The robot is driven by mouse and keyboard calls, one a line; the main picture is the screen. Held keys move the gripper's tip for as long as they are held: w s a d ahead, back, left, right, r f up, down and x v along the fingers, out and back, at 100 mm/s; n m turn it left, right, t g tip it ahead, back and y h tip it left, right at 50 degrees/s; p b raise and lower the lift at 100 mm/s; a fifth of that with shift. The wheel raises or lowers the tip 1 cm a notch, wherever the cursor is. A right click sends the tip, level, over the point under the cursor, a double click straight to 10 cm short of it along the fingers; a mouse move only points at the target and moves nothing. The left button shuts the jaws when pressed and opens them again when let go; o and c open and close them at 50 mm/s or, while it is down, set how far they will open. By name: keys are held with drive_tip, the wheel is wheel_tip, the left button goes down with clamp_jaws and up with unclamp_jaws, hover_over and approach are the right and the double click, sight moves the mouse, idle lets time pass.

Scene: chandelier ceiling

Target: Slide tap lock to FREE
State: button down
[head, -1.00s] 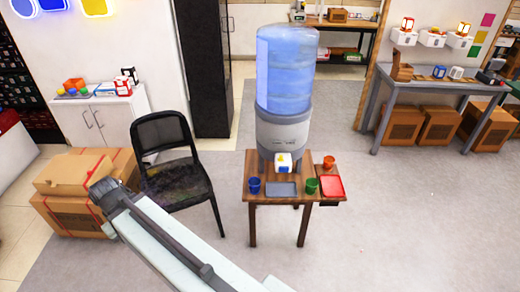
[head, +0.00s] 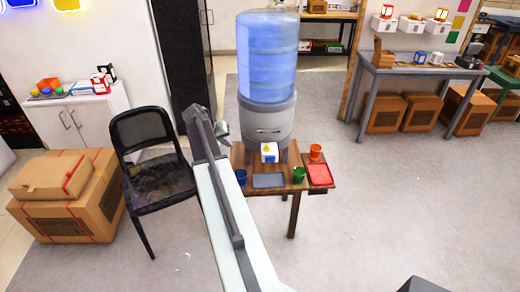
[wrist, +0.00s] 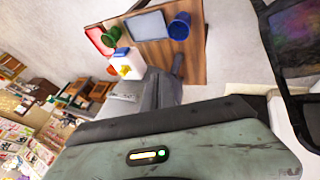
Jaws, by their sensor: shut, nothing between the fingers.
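The water dispenser (head: 266,118) has a blue bottle on a grey body and stands on a small wooden table. A white tap block (head: 269,152) with a yellow mark sits low on its front. The block also shows in the wrist view (wrist: 126,63), next to the grey dispenser body (wrist: 158,93). The lock slider and its labels are too small to make out. My gripper (head: 222,130) is just left of the dispenser in the head view, partly hidden by my arm. It is shut, empty and appears apart from the tap block.
The table (head: 286,178) holds a blue cup (head: 241,177), grey tray (head: 268,180), green cup (head: 299,175), orange cup (head: 315,152) and red tray (head: 319,174). A black chair (head: 146,132) stands left, beside cardboard boxes (head: 68,197).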

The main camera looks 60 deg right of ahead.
sight(267, 148)
drive_tip(key=s+d+m, duration=0.1)
drive_tip(key=s+d, duration=0.2)
drive_tip(key=d, duration=0.2)
drive_tip(key=shift+d+r+g+h, duration=0.2)
drive_tip(key=shift+g+h, duration=0.1)
drive_tip(key=shift+f, duration=0.1)
drive_tip(key=b+x, duration=0.2)
drive_tip(key=x, duration=0.1)
drive_tip(key=s+b+x, duration=0.1)
drive_tip(key=b+x, duration=0.2)
drive_tip(key=x, duration=0.1)
drive_tip(key=s+d+r+b+x, duration=0.1)
drive_tip(key=b+x, duration=0.2)
drive_tip(key=x, duration=0.1)
drive_tip(key=shift+s+d, duration=0.3)
drive_tip(key=shift+s, duration=0.15)
drive_tip(key=shift+w, duration=0.15)
